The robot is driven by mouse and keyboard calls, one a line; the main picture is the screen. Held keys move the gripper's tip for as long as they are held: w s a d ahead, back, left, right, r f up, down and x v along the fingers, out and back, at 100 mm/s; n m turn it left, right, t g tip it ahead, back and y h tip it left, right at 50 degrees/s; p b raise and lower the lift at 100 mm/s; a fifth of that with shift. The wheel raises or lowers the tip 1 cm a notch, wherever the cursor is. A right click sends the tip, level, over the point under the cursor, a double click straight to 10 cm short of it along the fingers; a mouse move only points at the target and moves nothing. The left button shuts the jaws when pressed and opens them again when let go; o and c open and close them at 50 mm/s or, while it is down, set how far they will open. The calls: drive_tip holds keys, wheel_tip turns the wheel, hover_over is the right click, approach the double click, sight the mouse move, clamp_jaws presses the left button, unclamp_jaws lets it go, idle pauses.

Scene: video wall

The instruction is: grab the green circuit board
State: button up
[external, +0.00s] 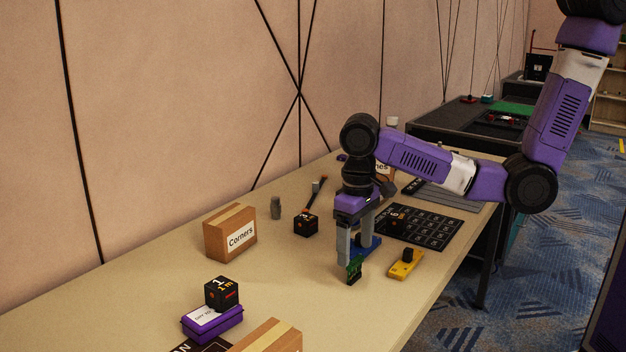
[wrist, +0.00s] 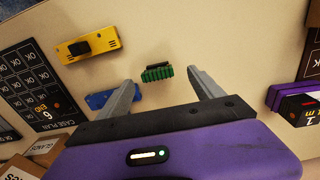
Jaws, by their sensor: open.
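The green circuit board (external: 354,269) stands on its edge on the tan table, just below my gripper's fingers. In the wrist view the green circuit board (wrist: 158,74) lies between and slightly ahead of the two fingertips, apart from both. My gripper (external: 356,253) points down and is open and empty. It also shows in the wrist view (wrist: 160,77) with its fingers spread to either side of the board.
A yellow device (external: 405,264) with a black knob sits right of the board, and a blue one (external: 370,245) is close behind it. A black grid mat (external: 440,232) lies farther right. A Corners box (external: 229,232) and a black cube (external: 222,292) on a purple case (external: 212,322) stand left.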

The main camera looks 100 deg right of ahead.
sight(355, 260)
drive_tip(key=shift+s+d+f+p, duration=0.15)
drive_tip(key=shift+f+p, duration=0.15)
drive_tip(key=shift+f, duration=2.05)
drive_tip(key=c, duration=1.4)
